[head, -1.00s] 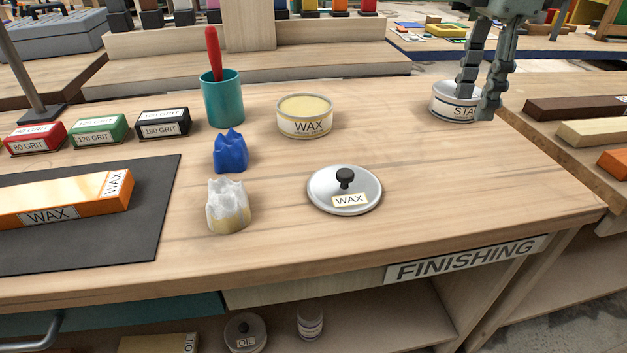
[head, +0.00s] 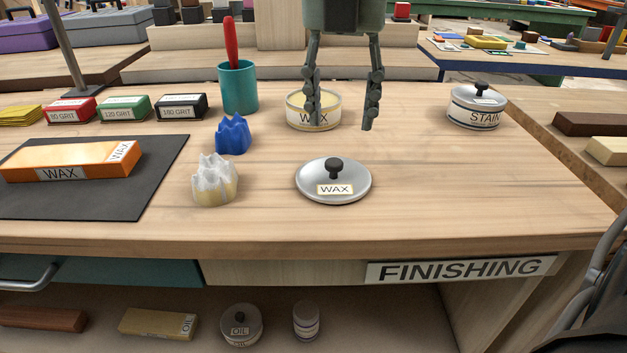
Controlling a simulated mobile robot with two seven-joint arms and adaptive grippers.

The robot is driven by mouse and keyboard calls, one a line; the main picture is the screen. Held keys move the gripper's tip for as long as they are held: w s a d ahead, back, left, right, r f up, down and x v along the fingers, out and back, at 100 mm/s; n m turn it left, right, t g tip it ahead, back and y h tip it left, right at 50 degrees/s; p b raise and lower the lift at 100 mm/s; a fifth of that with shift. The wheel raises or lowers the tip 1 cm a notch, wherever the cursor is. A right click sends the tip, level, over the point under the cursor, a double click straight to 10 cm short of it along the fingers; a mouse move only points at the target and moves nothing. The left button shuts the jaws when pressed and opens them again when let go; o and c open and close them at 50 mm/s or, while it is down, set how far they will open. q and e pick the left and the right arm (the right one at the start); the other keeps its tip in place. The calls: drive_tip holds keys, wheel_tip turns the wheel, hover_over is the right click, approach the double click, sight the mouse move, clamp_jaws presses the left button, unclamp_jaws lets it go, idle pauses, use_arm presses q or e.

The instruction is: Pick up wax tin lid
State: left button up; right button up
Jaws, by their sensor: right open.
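The wax tin lid (head: 349,190) is a round silver disc with a black knob (head: 333,168) and a WAX label. It lies flat on the bench near its front edge. The open wax tin (head: 330,107), with pale yellow wax inside, stands behind it. My right gripper (head: 342,127) is open and empty, fingers pointing down, above and behind the lid. Its left finger hides part of the wax tin.
A lidded stain tin (head: 474,108) stands at the right. A blue crumpled cloth (head: 233,135) and a white and yellow one (head: 214,180) lie left of the lid. A teal cup (head: 238,90) stands behind them. The bench right of the lid is clear.

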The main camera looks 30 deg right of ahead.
sight(334, 162)
drive_tip(key=f, duration=0.5)
drive_tip(key=w+f, duration=0.1)
drive_tip(key=f, duration=0.1)
drive_tip(key=shift+f, duration=0.4)
clamp_jaws()
